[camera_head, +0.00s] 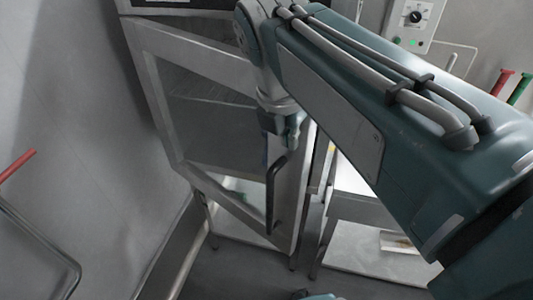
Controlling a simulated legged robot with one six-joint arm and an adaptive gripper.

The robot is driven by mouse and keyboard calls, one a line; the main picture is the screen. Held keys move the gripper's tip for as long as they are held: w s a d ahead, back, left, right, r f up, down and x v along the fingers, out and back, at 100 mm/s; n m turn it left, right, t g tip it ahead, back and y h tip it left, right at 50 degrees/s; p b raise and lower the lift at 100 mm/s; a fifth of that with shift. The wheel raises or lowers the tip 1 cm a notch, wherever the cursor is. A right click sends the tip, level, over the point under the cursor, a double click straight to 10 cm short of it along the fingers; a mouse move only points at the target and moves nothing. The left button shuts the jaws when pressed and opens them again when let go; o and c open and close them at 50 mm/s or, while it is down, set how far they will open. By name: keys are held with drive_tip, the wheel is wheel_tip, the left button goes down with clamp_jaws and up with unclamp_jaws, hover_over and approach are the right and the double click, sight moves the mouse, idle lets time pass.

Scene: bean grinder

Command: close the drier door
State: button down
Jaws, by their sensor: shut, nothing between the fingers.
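The drier door (231,206) is a grey metal frame with a large window, standing open at an angle in the left half of the head view. A black bar handle (271,195) is on its right side. The drier (190,4) is behind it, with only its upper edge and part of its inside showing. My gripper (286,137) is shut and empty, pointing down near the door's right edge, just above the handle. I cannot tell whether it touches the door, and its fingertips are hard to make out.
A grey wall (60,110) is at the left, with a metal rail (45,240) in the lower left corner. A white bench with a lower shelf (365,252) stands at the right. A control box (413,18) with a dial is at upper right. Dark floor shows below the door.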

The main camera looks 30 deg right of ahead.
drive_tip(key=w+d, duration=0.3)
drive_tip(key=d, duration=0.3)
drive_tip(key=shift+w+d, duration=0.25)
drive_tip(key=shift+w, duration=0.05)
drive_tip(key=shift+r, duration=0.1)
